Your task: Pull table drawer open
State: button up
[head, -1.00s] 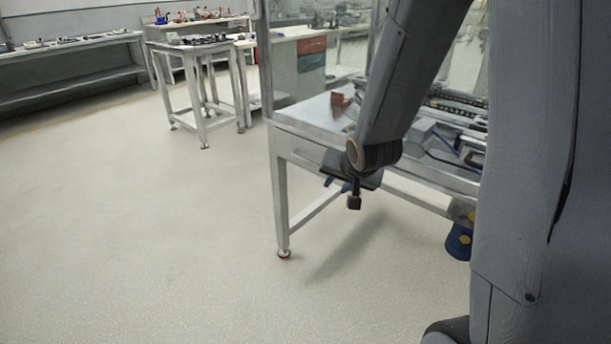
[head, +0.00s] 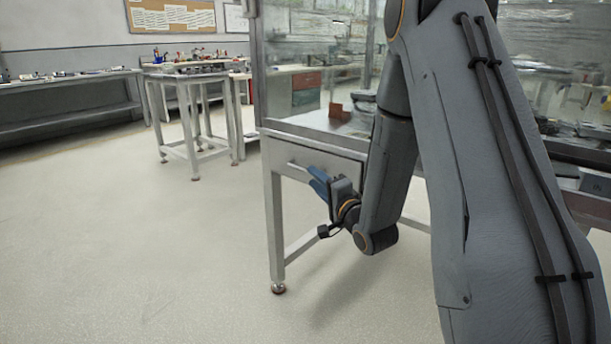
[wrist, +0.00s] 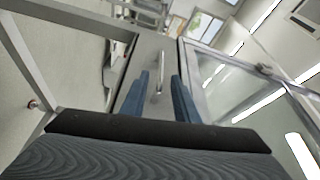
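The table drawer (head: 336,168) is a grey front panel under the top of a metal-framed table, and it looks closed. Its bar handle (head: 292,167) is partly visible in the head view, to the left of my gripper. My gripper (head: 315,182) has blue fingers pointing toward the drawer front. In the wrist view my gripper (wrist: 160,90) is open, with a clear gap between its fingers. The metal handle (wrist: 159,78) shows in that gap, beyond or near the fingertips. I see no contact with it. My arm hides the drawer's right part.
The table leg (head: 274,230) stands just left of the drawer. Glass panels (head: 320,85) rise above the tabletop, with a brown block (head: 339,112) behind them. A smaller metal table (head: 190,110) stands at the back left. The floor at left is clear.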

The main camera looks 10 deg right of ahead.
jog(key=b+x, duration=0.1)
jog(key=x, duration=0.5)
jog(key=shift+w, duration=0.2)
grip_shut()
